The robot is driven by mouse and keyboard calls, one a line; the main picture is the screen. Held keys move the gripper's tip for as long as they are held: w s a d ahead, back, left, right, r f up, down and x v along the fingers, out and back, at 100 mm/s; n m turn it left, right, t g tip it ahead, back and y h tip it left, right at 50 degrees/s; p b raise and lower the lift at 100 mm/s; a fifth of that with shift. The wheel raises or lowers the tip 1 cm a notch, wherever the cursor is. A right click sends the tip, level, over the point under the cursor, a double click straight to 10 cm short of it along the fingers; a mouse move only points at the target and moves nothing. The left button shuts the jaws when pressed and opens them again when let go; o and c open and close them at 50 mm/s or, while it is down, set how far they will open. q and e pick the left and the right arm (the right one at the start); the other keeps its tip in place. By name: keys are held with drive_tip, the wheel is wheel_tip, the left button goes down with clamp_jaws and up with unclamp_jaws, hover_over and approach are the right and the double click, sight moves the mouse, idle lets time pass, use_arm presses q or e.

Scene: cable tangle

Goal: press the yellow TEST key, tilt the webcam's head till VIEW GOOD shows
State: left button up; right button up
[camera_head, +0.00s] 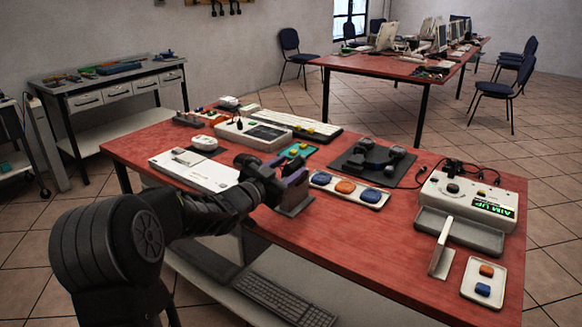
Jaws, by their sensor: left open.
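A pale tester box (470,201) stands at the right of the red table. Its small dark display (493,207) reads AIM UP in green. A tiny yellow spot (481,193) on the box may be the TEST key; its lettering is too small to read. A small black webcam (453,167) appears at the box's back edge, with a black cable beside it; its exact tilt is unclear. My left gripper (283,176) is open over the table's middle, beside a grey and purple stand, well left of the box. My right gripper is not in view.
A button strip (347,189) and a black pad with dark blocks (372,161) lie between gripper and box. A grey trough (460,231), an upright pale plate (441,247) and a two-button tray (484,281) are in front of the box. Bare tabletop (350,245) lies at front centre.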

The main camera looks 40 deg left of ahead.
use_arm(q)
drive_tip(key=shift+w, duration=0.7)
